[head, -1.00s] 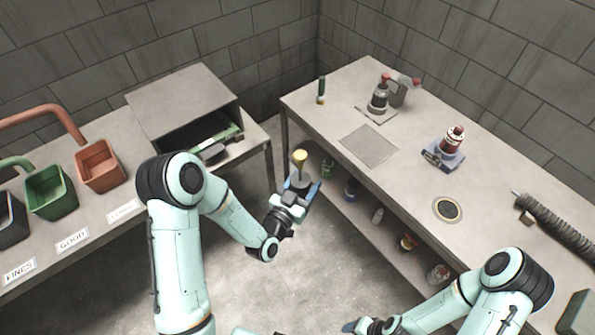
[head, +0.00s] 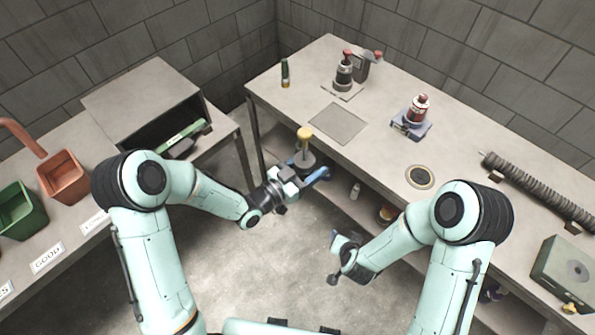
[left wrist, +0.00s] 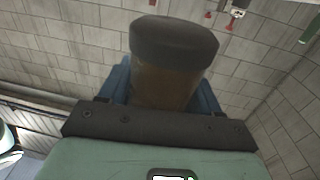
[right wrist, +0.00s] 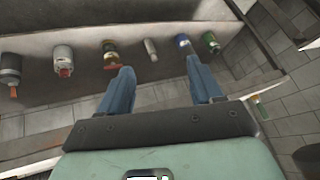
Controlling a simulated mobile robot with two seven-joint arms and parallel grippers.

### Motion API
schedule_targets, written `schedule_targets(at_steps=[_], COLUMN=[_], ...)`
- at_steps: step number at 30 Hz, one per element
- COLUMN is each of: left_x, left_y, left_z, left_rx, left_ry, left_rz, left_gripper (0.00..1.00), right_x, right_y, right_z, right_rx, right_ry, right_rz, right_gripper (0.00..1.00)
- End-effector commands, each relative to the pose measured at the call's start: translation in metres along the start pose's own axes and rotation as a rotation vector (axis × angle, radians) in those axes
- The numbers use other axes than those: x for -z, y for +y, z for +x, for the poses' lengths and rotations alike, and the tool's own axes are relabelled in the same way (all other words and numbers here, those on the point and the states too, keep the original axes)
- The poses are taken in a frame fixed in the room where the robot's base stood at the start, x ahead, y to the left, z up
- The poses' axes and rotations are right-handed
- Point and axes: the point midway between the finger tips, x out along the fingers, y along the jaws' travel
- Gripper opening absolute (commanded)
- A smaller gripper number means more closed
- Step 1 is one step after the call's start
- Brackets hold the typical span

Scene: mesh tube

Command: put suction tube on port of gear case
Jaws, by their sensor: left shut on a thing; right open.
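My left gripper (head: 308,174) is shut on a short upright piece with a brass-coloured top and a dark grey collar (head: 304,136), in front of the right-hand table's edge. In the left wrist view the piece (left wrist: 172,62) stands between the blue fingers as a brown body with a dark band. A ribbed dark tube (head: 535,188) lies on the table's right part; I cannot tell which of the two is the suction tube. A grey-green box with a round feature on its face, apparently the gear case (head: 562,262), is at the far right. My right gripper (right wrist: 160,84) is open and empty.
The table (head: 460,125) also carries a flat grey plate (head: 338,123), a dark round ring (head: 420,176), a red-topped bottle (head: 417,108) on a blue base and a pump-like device (head: 345,75). Bottles stand on the shelf below. Bins (head: 62,177) are at left.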

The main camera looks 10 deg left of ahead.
Motion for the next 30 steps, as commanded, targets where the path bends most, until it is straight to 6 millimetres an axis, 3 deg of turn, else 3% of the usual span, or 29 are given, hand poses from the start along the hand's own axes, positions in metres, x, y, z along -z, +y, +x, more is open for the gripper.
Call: schedule_targets(at_steps=[1, 6, 12, 16, 21, 25, 30], left_x=[0.000, 0.000, 0.000, 0.000, 0.000, 0.000, 0.000], left_y=[0.000, 0.000, 0.000, 0.000, 0.000, 0.000, 0.000], left_z=[0.000, 0.000, 0.000, 0.000, 0.000, 0.000, 0.000], left_rx=[0.000, 0.000, 0.001, 0.001, 0.001, 0.001, 0.001], left_ry=[0.001, 0.002, 0.002, 0.002, 0.002, 0.002, 0.002], left_rz=[0.000, 0.000, 0.000, 0.000, 0.000, 0.000, 0.000], left_gripper=[0.27, 0.27, 0.27, 0.27, 0.27, 0.27, 0.27], right_x=[0.023, 0.088, 0.135, 0.138, 0.138, 0.138, 0.150], right_y=[-0.021, -0.076, -0.126, -0.170, -0.203, -0.212, -0.216], right_z=[-0.013, -0.069, -0.162, -0.202, -0.240, -0.251, -0.243], right_rx=[0.013, 0.027, 0.038, 0.087, 0.118, 0.123, 0.121], right_ry=[0.092, 0.388, 0.697, 0.812, 0.916, 0.949, 0.954], right_rz=[-0.020, -0.042, -0.015, -0.184, -0.307, -0.343, -0.347], right_gripper=[0.65, 0.65, 0.65, 0.65, 0.65, 0.65, 0.65])
